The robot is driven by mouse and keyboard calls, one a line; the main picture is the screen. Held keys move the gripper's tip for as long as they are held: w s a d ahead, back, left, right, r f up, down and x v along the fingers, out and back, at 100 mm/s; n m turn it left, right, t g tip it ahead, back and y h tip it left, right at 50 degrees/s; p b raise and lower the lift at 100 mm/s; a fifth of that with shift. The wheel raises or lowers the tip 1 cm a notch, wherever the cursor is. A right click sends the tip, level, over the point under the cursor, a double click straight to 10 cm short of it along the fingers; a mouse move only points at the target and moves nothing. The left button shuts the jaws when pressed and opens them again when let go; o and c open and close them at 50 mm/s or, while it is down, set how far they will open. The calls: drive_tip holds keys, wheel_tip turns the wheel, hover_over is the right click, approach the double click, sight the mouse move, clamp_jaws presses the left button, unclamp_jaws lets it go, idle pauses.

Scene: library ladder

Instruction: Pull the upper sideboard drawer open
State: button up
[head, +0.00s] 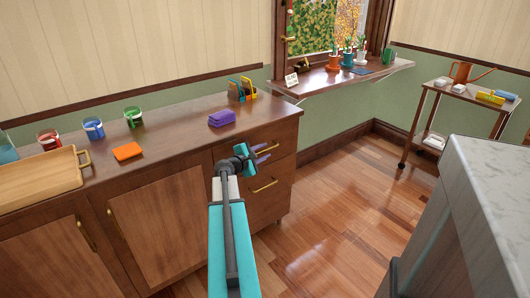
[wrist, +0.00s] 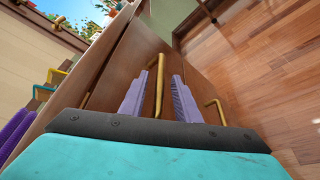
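The wooden sideboard (head: 180,170) has two drawers at its right end. The upper drawer (head: 285,137) looks flush with the front. Its brass handle (wrist: 158,88) shows in the wrist view between the two purple fingers of my gripper (wrist: 164,75), nearer the left finger. The fingers are apart, and I cannot tell whether either touches the bar. In the head view my gripper (head: 268,153) is at the upper drawer front and hides most of its handle. The lower drawer (head: 272,198) has a brass handle (head: 265,186), also seen in the wrist view (wrist: 215,110).
A grey stone-topped counter (head: 500,190) stands at right. The wooden floor (head: 345,205) between is clear.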

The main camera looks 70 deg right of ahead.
drive_tip(key=shift+x, duration=0.9)
clamp_jaws()
